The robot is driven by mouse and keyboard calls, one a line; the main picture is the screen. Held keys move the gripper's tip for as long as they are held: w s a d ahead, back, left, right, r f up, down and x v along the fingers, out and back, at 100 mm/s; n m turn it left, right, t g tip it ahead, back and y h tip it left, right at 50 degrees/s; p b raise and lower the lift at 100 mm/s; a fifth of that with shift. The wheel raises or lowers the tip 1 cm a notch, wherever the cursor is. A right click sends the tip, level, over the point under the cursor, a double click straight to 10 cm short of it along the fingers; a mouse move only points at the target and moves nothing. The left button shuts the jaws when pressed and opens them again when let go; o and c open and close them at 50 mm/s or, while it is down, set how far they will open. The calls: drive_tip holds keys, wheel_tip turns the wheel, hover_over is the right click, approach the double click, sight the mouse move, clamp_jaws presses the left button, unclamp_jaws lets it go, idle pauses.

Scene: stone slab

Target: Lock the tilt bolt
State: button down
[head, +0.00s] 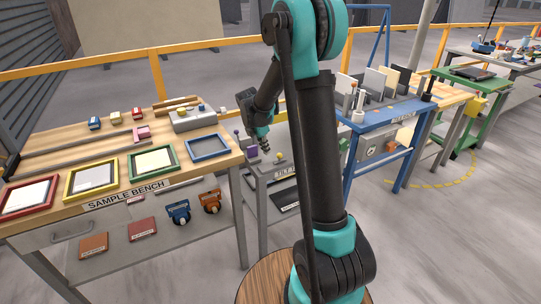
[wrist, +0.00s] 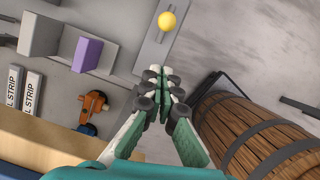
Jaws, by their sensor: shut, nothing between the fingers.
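A round yellow knob (wrist: 167,21) stands on a grey slotted strip on the grey stand in the wrist view. It looks like the bolt's handle, but I cannot tell for sure. The knob also shows in the head view (head: 279,157). A purple block (wrist: 87,53) sits beside it to the left, against a grey block. My gripper (wrist: 163,82) is shut and empty, its fingertips together, below the knob in the wrist picture and apart from it. In the head view my gripper (head: 265,147) is over the stand, between the purple block (head: 252,151) and the knob.
The sample bench (head: 125,192) with coloured frames stands left of the stand. A blue rack table (head: 385,118) stands to its right. An orange clamp (wrist: 93,106) shows below the purple block. A wooden barrel shape (wrist: 255,135) fills the wrist view's lower right.

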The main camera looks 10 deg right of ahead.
drive_tip(key=v, duration=0.6)
drive_tip(key=shift+s+r, duration=0.1)
drive_tip(key=shift+s, duration=0.05)
drive_tip(key=s+d+f+m+t+y, duration=0.1)
drive_tip(key=s+f+m, duration=0.1)
drive_tip(key=s+m, duration=0.6)
drive_tip(key=s+d+f+m+y, duration=0.1)
drive_tip(key=s+d+f+m, duration=0.1)
drive_tip(key=s+m, duration=0.6)
drive_tip(key=s+d+f+m+t+y, duration=0.1)
drive_tip(key=s+d+m, duration=0.1)
drive_tip(key=s+m, duration=0.5)
drive_tip(key=s, duration=0.6)
drive_tip(key=shift+s+d+f+m+t, duration=0.25)
drive_tip(key=shift+s+f+m+t, duration=0.05)
drive_tip(key=shift+s+f+m, duration=0.1)
